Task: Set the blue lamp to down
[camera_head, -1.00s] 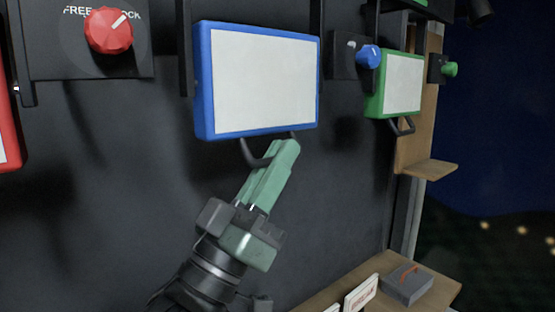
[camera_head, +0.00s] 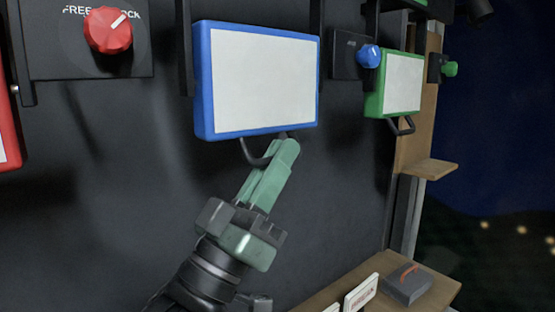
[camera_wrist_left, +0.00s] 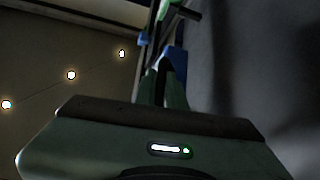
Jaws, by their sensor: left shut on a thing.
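The blue lamp (camera_head: 262,80) is a blue-framed panel with a white face, mounted on the dark wall in the upper middle of the head view. A dark handle (camera_head: 252,153) hangs from its lower edge. My left gripper (camera_head: 284,150) comes up from below and is shut on this handle; its fingers hide the handle's right part. In the left wrist view the green fingers (camera_wrist_left: 172,95) show with a blue part of the lamp (camera_wrist_left: 176,60) beyond them. The right gripper is not in view.
A red knob (camera_head: 108,30) sits upper left, beside a red lamp edge (camera_head: 8,120). A blue knob (camera_head: 369,56), a green lamp (camera_head: 401,84) and a green knob (camera_head: 449,68) are to the right. A wooden shelf (camera_head: 435,284) holds a grey box (camera_head: 407,285) at lower right.

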